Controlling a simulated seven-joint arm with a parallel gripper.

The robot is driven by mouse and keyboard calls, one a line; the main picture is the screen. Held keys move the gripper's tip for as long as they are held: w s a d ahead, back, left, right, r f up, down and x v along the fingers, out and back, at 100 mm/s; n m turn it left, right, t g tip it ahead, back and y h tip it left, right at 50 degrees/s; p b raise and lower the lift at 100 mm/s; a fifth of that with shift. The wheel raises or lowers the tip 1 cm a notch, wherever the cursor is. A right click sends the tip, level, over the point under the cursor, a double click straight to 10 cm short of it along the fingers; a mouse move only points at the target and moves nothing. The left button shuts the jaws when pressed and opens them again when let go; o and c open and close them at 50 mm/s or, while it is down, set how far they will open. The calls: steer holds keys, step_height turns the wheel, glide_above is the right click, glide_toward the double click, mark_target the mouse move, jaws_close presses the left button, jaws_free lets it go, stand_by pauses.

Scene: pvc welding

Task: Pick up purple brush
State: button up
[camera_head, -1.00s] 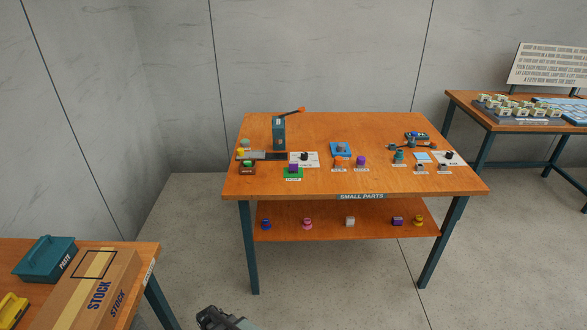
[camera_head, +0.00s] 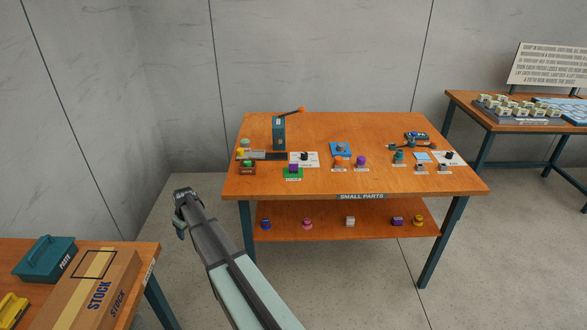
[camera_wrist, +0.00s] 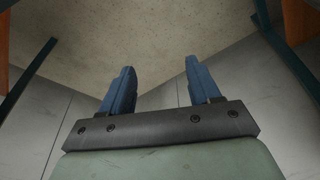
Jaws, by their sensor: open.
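Several small purple items show in the head view, too small to tell which is a brush. One purple piece (camera_head: 361,160) stands near the middle front of the tabletop, beside an orange piece (camera_head: 341,163). A purple block (camera_head: 293,168) sits on a green pad, and another purple item (camera_head: 397,221) is on the lower shelf. My gripper (camera_wrist: 159,68) is open and empty in the wrist view, its two blue fingers apart over bare floor and wall. In the head view my gripper (camera_head: 181,230) is left of the table, away from all purple items.
The orange-brown small parts table (camera_head: 380,125) has a lower shelf (camera_head: 325,228) with several small items. A teal press (camera_head: 279,133) stands at its back left. A stock carton (camera_head: 90,288) and teal box (camera_head: 45,258) sit on a bench lower left. Another table (camera_head: 465,108) is right.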

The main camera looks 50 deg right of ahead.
steer(key=w+d+r, duration=0.5)
steer(key=d+r, duration=0.1)
steer(key=r, duration=0.1)
step_height(320, 180, up, 22)
steer(key=n+g, duration=0.3)
steer(key=n, duration=0.4)
glide_above(294, 162)
step_height(294, 162, down, 7)
steer(key=shift+w+f, duration=0.15)
steer(key=shift+f, duration=0.05)
steer(key=shift+a+f, duration=0.15)
steer(key=shift+f, duration=2.5)
steer(key=shift+c, duration=0.3)
steer(key=c, duration=1)
